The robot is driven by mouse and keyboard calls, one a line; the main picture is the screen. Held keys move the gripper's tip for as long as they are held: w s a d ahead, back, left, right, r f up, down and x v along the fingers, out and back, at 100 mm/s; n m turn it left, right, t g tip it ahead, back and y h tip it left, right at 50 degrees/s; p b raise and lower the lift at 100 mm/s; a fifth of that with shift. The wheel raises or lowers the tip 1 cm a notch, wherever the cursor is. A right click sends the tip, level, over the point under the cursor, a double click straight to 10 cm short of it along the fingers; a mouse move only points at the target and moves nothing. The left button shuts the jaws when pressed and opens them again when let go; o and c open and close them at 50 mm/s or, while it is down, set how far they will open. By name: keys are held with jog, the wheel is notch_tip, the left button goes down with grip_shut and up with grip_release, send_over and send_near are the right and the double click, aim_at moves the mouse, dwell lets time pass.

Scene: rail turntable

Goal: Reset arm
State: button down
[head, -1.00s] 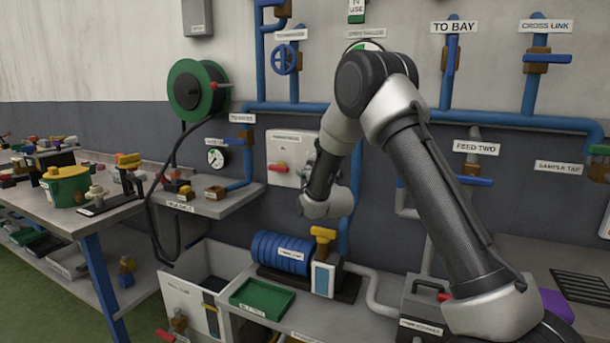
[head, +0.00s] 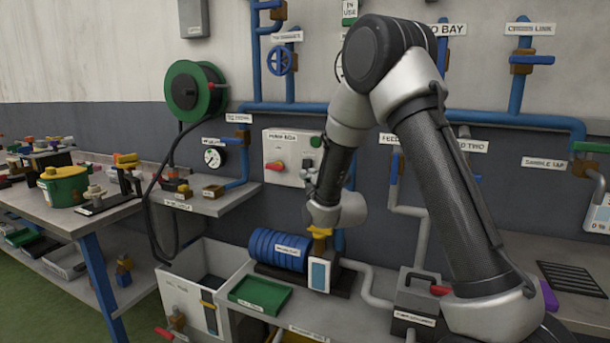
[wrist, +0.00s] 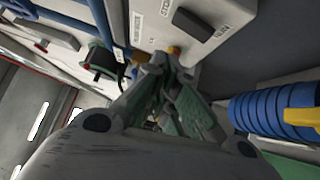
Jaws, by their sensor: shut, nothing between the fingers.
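My gripper (wrist: 165,70) shows in the wrist view with its fingers together and nothing held between them. The fingers point toward the white wall panel (wrist: 145,18), which carries a black switch (wrist: 202,24). I cannot tell how far apart they are. The gripper is small and hard to make out there, beside the panel (head: 293,148).
A blue ribbed cylinder (head: 279,250) lies on the lower bench, with a green tray (head: 260,296) in front. A green hose reel (head: 196,91) hangs on the wall. Blue pipes (head: 480,116) run behind my arm. A cluttered table (head: 62,214) stands at left.

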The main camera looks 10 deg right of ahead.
jog(key=shift+s, duration=0.25)
